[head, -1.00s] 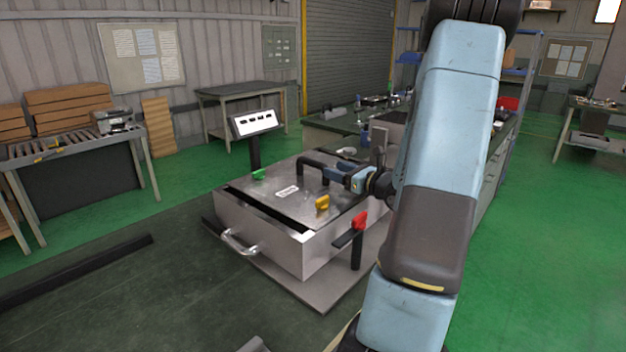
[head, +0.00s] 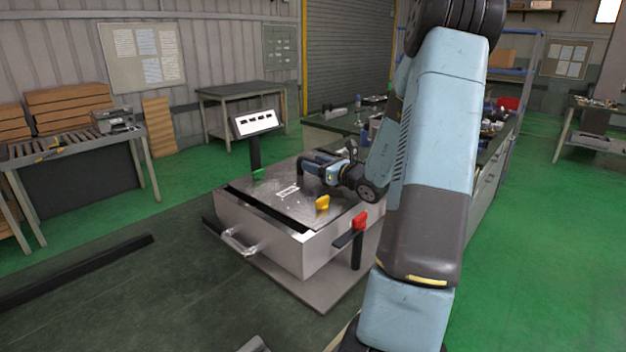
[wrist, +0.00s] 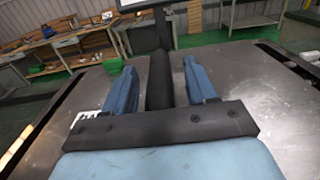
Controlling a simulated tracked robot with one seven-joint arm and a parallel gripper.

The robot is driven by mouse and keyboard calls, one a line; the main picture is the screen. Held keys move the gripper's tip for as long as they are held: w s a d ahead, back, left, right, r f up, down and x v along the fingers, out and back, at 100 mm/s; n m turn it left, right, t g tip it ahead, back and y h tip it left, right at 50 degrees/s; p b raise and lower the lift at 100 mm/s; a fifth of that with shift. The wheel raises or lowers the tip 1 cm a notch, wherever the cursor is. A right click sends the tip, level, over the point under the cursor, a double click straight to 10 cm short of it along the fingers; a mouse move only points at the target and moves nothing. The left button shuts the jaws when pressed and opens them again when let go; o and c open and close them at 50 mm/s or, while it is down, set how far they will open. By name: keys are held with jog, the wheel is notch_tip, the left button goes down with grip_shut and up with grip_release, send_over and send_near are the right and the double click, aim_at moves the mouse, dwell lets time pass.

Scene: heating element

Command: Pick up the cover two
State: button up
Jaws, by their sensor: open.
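The cover is a flat metal plate (head: 272,208) with a white label and a black bar handle (head: 308,162), lying on top of a metal box (head: 275,238). In the wrist view the cover (wrist: 250,85) spreads below my gripper, and the dark handle (wrist: 160,82) runs between the two blue fingers. My gripper (head: 324,170) is at the handle in the head view. In the wrist view my gripper (wrist: 160,75) is open, with gaps between the fingers and the handle. Part of the handle is hidden behind my gripper.
A curved front handle (head: 238,243) sticks out. A cluttered workbench (head: 335,125) stands behind.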

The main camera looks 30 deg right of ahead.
grip_shut()
dwell(0.4)
dwell(0.9)
